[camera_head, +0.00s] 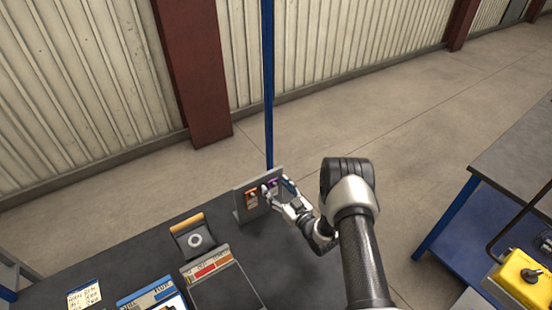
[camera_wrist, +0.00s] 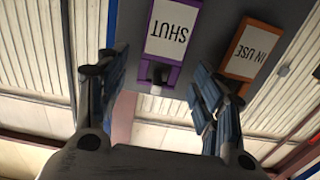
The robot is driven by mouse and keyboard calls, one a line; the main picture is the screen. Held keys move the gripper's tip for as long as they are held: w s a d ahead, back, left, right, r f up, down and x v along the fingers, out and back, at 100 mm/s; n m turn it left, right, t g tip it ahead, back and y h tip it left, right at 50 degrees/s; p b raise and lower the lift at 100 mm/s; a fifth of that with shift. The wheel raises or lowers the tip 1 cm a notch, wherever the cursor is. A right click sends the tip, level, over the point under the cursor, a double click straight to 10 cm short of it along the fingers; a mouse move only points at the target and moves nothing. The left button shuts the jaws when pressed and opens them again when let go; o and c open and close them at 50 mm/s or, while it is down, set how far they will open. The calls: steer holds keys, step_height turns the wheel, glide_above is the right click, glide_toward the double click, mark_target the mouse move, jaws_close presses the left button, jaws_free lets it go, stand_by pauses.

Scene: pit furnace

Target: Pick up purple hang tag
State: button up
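The purple hang tag (camera_wrist: 172,40) reads SHUT, upside down in the wrist view, and hangs on a grey upright panel. In the head view the purple tag (camera_head: 272,183) shows small on that panel (camera_head: 242,207), partly hidden by my gripper (camera_head: 278,194). In the wrist view my gripper (camera_wrist: 160,65) is open, with one finger to each side of the purple tag's lower end. Nothing is clearly held. I cannot tell whether the fingers touch the tag.
An orange IN USE tag (camera_wrist: 252,50) hangs close beside the purple one, near my right-hand finger in the wrist view. The dark table (camera_head: 150,245) carries an orange-topped holder (camera_head: 190,236) and sign boards (camera_head: 210,265). A blue post (camera_head: 268,80) stands behind the panel.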

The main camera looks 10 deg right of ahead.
steer(key=c, duration=0.9)
steer(key=shift+r, duration=0.7)
steer(key=shift+s+d+r+p, duration=0.1)
steer(key=shift+s+r+p, duration=0.05)
steer(key=shift+s+p, duration=0.25)
steer(key=shift+f+p+v, duration=0.15)
steer(key=shift+p+v, duration=0.5)
steer(key=shift+v, duration=3.55)
steer(key=shift+f+p+v, duration=0.15)
steer(key=shift+p+v, duration=0.5)
steer(key=shift+v, duration=3.55)
